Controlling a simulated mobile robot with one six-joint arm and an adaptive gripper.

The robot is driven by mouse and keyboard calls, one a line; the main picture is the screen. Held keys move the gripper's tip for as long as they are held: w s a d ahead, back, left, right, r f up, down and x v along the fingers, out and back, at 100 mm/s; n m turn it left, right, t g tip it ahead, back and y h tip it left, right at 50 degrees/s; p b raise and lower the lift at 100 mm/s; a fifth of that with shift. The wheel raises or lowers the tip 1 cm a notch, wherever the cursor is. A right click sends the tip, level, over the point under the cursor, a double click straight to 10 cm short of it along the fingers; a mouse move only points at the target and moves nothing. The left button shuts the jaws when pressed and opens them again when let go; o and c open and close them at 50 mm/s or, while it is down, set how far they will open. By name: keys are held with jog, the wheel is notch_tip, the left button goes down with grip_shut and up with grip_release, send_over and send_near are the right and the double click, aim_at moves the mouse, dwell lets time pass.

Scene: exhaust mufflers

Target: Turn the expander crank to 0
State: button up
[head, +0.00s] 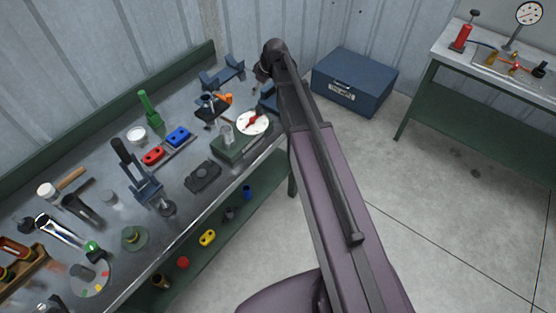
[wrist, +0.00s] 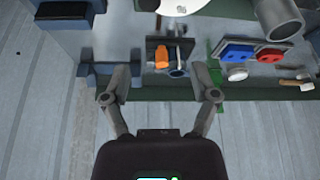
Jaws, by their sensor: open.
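A small dark fixture (head: 207,112) with an orange handle (head: 226,98) stands toward the back right of the workbench; it looks like the expander and its crank. In the wrist view the orange handle (wrist: 162,57) lies beside a grey round part (wrist: 178,66), on the dark fixture (wrist: 155,43). No scale or 0 mark is readable on it. My gripper (wrist: 160,96) is open and empty, its fingers spread to either side, below the orange handle in the picture and apart from it. In the head view my arm hides the gripper.
A white dial with a red pointer (head: 252,122) sits close to the fixture. Blue cradles (head: 222,73), red (head: 153,155) and blue (head: 178,137) blocks and a green bottle (head: 149,108) surround it. A blue chest (head: 354,82) stands on the floor.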

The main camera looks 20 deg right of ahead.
jog(key=s+f+m+g+h+b, duration=0.1)
jog(key=s+f+m+b, duration=0.3)
jog(key=s, duration=0.9)
jog(key=s+f+m+g+h+b, duration=0.2)
jog(key=s+f+m+b, duration=0.2)
jog(key=s, duration=0.9)
jog(key=shift+a+f+m+b, duration=0.25)
jog(key=shift+f+m+b, duration=0.15)
jog(key=shift+f+b, duration=1.45)
